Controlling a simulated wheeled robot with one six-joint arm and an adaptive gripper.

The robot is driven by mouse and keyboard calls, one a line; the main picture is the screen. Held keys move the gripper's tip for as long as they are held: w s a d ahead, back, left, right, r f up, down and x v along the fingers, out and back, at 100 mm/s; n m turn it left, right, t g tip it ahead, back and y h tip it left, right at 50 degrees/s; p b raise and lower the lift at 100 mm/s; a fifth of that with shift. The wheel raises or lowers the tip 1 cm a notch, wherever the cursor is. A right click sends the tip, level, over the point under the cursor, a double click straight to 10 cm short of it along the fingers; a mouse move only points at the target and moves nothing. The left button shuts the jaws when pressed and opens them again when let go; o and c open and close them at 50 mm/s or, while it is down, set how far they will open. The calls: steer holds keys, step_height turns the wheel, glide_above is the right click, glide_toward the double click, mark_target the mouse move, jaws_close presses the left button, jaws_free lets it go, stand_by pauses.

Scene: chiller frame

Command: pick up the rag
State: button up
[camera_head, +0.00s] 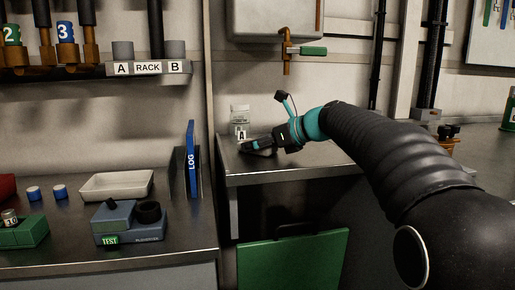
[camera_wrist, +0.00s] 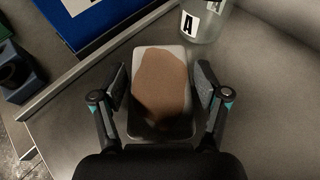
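In the wrist view, a flat, rounded, light-grey piece with a large brown patch, apparently the rag (camera_wrist: 161,85), lies on the grey metal surface. My gripper (camera_wrist: 161,80) is open, with one finger on each side of it. Narrow gaps seem to show between the fingers and its edges. Its near end lies close to my gripper's palm. In the head view my gripper (camera_head: 252,146) is low over the right-hand metal bench, beside the jar labelled A. The rag cannot be made out clearly there.
The clear jar labelled A (camera_wrist: 203,20) stands just beyond the rag. A blue LOG binder (camera_head: 192,158) stands at the left counter's edge; a blue item shows at upper left in the wrist view. Bench space right of my gripper is clear.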

steer(key=c, duration=0.8)
steer(key=shift+o, duration=0.2)
steer(key=shift+r, duration=0.15)
